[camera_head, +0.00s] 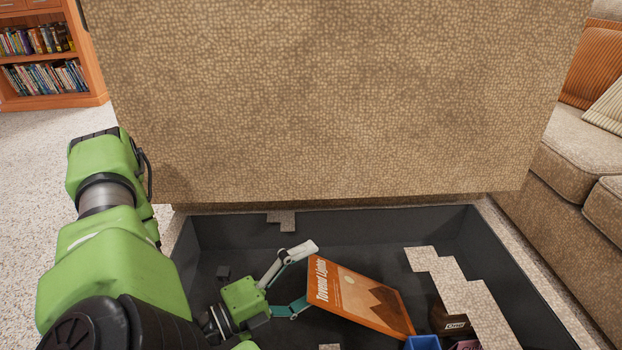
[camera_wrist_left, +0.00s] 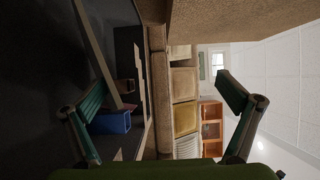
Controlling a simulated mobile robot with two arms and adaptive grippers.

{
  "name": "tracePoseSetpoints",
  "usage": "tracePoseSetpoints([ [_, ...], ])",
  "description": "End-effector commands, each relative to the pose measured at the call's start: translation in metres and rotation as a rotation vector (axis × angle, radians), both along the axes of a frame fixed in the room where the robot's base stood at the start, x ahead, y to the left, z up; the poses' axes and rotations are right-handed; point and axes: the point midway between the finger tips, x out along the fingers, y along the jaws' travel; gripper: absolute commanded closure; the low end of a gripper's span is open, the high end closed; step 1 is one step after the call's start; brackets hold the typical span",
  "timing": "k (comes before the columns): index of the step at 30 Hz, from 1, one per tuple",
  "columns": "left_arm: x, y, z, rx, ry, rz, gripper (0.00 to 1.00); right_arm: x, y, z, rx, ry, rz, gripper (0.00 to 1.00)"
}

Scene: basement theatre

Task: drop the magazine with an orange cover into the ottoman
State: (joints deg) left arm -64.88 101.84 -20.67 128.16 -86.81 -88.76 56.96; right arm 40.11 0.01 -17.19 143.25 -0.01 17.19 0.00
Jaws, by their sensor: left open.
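The magazine with an orange cover (camera_head: 358,295) is inside the open ottoman (camera_head: 340,228), tilted, its cover facing up toward the head camera. I cannot tell whether it rests on the bottom. My left gripper (camera_head: 302,279) is down in the ottoman at the magazine's left edge, fingers spread. The left wrist view also shows the left gripper (camera_wrist_left: 165,112) with its fingers wide apart. A thin grey-brown strip (camera_wrist_left: 97,55) there may be the magazine seen edge-on. The ottoman's patterned lid (camera_head: 320,100) stands raised behind. My right gripper is not in view.
The blue container also shows in the wrist view (camera_wrist_left: 110,122). A sofa (camera_head: 570,150) stands at right, a bookcase (camera_head: 45,60) at far left.

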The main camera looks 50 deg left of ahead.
Motion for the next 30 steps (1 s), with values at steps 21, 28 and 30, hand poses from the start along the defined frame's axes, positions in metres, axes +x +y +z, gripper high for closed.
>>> tracePoseSetpoints([
  [21, 0.0003, -0.0002, 0.0004, 0.000, -0.002, -0.001, 1.00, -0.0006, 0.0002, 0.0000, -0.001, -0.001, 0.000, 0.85],
  [28, 0.0002, -0.0002, 0.0002, 0.000, -0.001, -0.001, 1.00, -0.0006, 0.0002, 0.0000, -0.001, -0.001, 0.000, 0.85],
  [30, 0.0002, -0.0002, 0.0001, 0.000, -0.001, -0.001, 1.00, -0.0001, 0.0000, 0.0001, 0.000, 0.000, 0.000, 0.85],
])
